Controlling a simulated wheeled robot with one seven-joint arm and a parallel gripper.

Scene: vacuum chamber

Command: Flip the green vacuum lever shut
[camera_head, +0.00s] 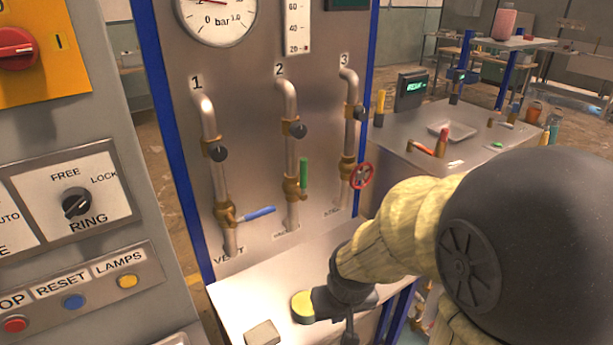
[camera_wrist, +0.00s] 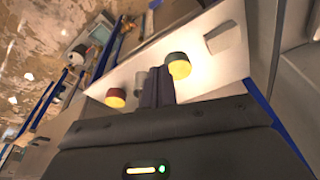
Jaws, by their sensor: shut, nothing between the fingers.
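The green vacuum lever (camera_head: 303,172) stands upright beside pipe 2 on the steel panel, at its brass valve (camera_head: 291,189). My gripper (camera_wrist: 156,76) shows in the wrist view with its dark fingers together and nothing between them. In the head view my dark wrist is low, over the pale shelf at the panel's foot, below and to the right of the lever and apart from it. My fingers are hard to make out there. The lever cannot be made out in the wrist view.
A blue lever (camera_head: 257,214) sticks out sideways on pipe 1, and a red handwheel (camera_head: 362,176) sits on pipe 3. A control cabinet (camera_head: 110,130) stands at left.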

